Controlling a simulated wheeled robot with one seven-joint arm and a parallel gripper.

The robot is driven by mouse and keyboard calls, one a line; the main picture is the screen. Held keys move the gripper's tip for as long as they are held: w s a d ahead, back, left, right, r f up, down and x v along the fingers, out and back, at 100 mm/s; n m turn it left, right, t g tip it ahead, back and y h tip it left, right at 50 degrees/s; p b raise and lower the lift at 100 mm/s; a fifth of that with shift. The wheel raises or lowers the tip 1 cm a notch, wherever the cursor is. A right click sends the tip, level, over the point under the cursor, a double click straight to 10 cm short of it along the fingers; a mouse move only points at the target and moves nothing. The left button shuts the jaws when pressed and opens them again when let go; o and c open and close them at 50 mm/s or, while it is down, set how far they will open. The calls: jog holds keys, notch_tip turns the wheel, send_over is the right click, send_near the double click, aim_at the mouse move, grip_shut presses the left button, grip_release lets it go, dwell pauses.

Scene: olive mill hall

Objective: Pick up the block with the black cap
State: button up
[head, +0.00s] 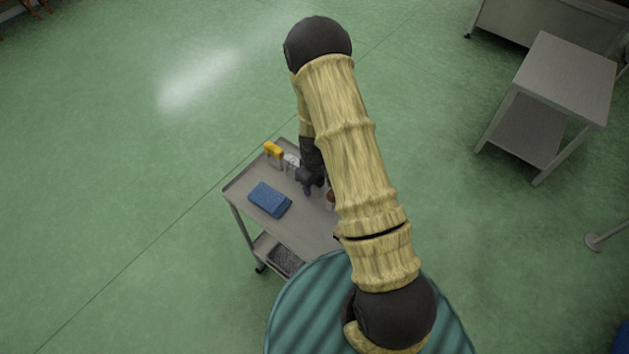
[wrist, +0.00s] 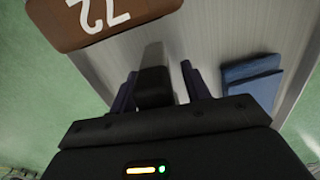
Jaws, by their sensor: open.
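The block with the black cap shows in the wrist view as a dark cap (wrist: 153,87) with a grey part extending beyond it. My gripper (wrist: 159,84) is open, with one dark purple finger on each side of the cap. A gap shows at the right finger; the left finger is close to the cap, and I cannot tell if it touches. In the head view my gripper (head: 309,188) is low over the cart, and I cannot make out the black cap there.
The grey cart (head: 236,190) also holds a folded blue cloth (head: 270,199), a yellow-topped block (head: 273,150) and a brown item (head: 331,198). In the wrist view the brown item (wrist: 75,22) bears the number 72, and the blue cloth (wrist: 252,80) lies right. Another table (head: 568,75) stands at right.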

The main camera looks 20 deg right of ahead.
dwell(0.4)
grip_shut()
jog(key=shift+r, duration=0.15)
